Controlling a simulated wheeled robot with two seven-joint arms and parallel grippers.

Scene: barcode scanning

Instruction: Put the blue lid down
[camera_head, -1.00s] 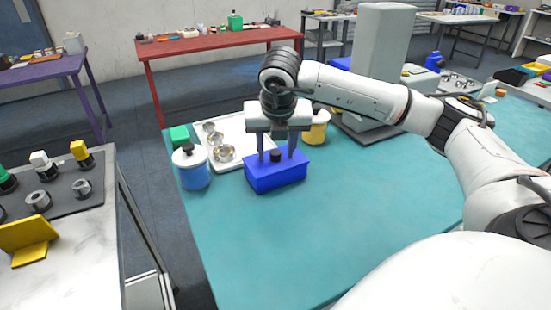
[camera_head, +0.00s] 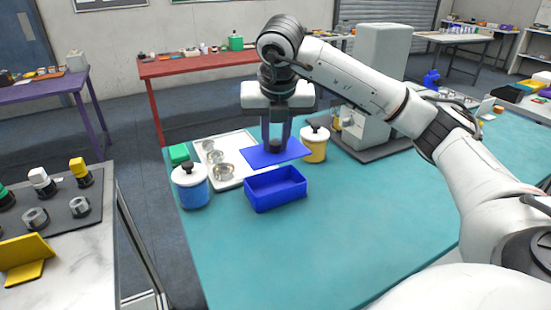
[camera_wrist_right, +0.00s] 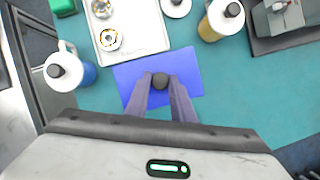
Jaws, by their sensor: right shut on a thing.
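My right gripper (camera_head: 276,146) is shut on the lid's knob and holds the lid in the air behind the box. In the right wrist view the lid (camera_wrist_right: 131,76) lies under the fingers of my right gripper (camera_wrist_right: 160,84), with the dark round knob between them. The open blue box (camera_head: 275,189) stands on the teal table (camera_head: 330,230), in front of the lid, and looks empty. My left gripper is not in view.
A blue jar (camera_head: 190,187) stands left of the box, and a yellow jar (camera_head: 315,144) stands behind it on the right. A grey machine (camera_head: 382,90) stands at the back right. The table's front and right are clear.

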